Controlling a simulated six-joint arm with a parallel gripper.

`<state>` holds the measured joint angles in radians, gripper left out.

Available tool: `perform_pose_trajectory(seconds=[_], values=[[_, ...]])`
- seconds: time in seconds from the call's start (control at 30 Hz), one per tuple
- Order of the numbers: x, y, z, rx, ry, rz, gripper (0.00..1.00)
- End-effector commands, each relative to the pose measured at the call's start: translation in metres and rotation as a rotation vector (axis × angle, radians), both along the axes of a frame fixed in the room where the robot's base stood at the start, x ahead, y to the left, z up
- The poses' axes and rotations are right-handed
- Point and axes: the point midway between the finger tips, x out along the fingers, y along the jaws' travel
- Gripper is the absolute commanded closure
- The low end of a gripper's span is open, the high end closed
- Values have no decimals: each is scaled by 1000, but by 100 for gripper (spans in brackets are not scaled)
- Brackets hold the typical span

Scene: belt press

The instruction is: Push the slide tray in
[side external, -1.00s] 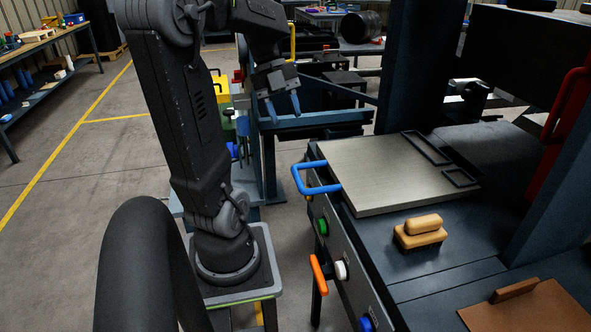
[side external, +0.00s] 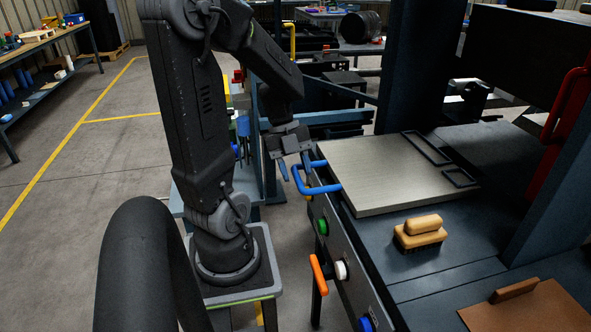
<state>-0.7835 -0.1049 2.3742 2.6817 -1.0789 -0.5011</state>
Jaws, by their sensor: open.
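The slide tray (side external: 385,178) is a flat pale metal plate lying on the dark press bed. Its blue U-shaped handle (side external: 318,188) sticks out to the left, over the front panel.
A wooden-backed brush (side external: 420,232) sits on the bed in front of the tray. A brown plate (side external: 530,308) lies nearer, at the lower right. The front panel carries a green button (side external: 321,227), a white knob (side external: 341,270) and an orange handle (side external: 318,273). Dark uprights flank the bed.

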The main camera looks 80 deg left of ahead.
Motion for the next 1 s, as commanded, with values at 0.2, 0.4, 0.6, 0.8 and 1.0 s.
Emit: perform_pose_trajectory(seconds=[0.2, 0.4, 0.6, 0.8, 1.0], values=[[1, -1, -3, 0, 0, 0, 58], [1, -1, -3, 0, 0, 1, 66], [1, -1, -3, 0, 0, 1, 86], [1, -1, -3, 0, 0, 1, 100], [1, -1, -2, 0, -1, 0, 100]])
